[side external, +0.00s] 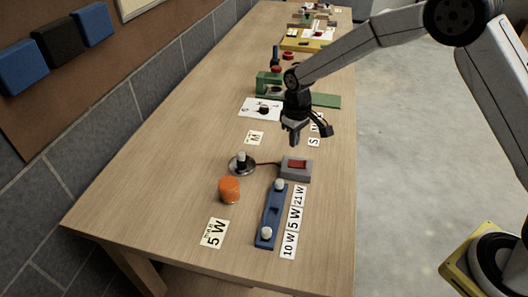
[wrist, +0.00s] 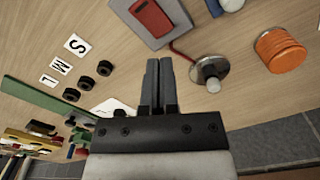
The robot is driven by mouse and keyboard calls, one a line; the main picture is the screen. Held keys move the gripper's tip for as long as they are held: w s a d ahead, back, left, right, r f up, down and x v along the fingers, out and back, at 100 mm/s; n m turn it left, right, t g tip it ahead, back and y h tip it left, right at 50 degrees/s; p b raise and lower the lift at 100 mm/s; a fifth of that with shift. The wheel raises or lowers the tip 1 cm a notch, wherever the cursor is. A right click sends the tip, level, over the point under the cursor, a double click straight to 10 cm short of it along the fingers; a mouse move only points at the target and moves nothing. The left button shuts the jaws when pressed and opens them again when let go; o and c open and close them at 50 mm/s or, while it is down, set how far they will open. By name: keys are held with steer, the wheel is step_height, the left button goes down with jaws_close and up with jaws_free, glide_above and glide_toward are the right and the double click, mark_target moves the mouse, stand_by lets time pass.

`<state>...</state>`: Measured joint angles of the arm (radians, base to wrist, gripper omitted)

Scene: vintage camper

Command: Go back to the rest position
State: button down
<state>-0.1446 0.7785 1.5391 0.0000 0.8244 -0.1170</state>
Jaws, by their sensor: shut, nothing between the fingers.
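My gripper (side external: 295,138) hangs above the wooden table (side external: 150,190), short of the grey box with the red switch in the side external view. Its two fingers (wrist: 159,82) are together and hold nothing in the wrist view. The grey switch box (side external: 296,168) lies below and to the right of the gripper in the side external view. It also shows in the wrist view (wrist: 140,22), just beyond the fingertips. A round metal base with a bulb (side external: 241,163) stands to the left of the box, joined to it by a red wire.
An orange cylinder (side external: 229,190) and a blue holder with white bulbs (side external: 271,215) stand at the near end. Labelled cards (side external: 214,233) lie flat around them. A green block (side external: 268,82) and green strip (side external: 326,100) lie behind the gripper. Bare table lies along the left.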

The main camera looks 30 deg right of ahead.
steer(key=shift+r, duration=0.35)
steer(key=shift+s, duration=0.1)
steer(key=shift+s+d+r, duration=0.15)
steer(key=shift+s, duration=0.05)
steer(key=s+d+r+m+t, duration=0.1)
steer(key=s+d+r, duration=0.1)
steer(key=s, duration=0.9)
steer(key=s+d+r+m+t, duration=0.1)
steer(key=s+d, duration=0.4)
steer(key=s, duration=0.6)
steer(key=shift+r+m+t, duration=0.3)
steer(key=shift+r+m, duration=0.2)
steer(key=shift+r, duration=0.35)
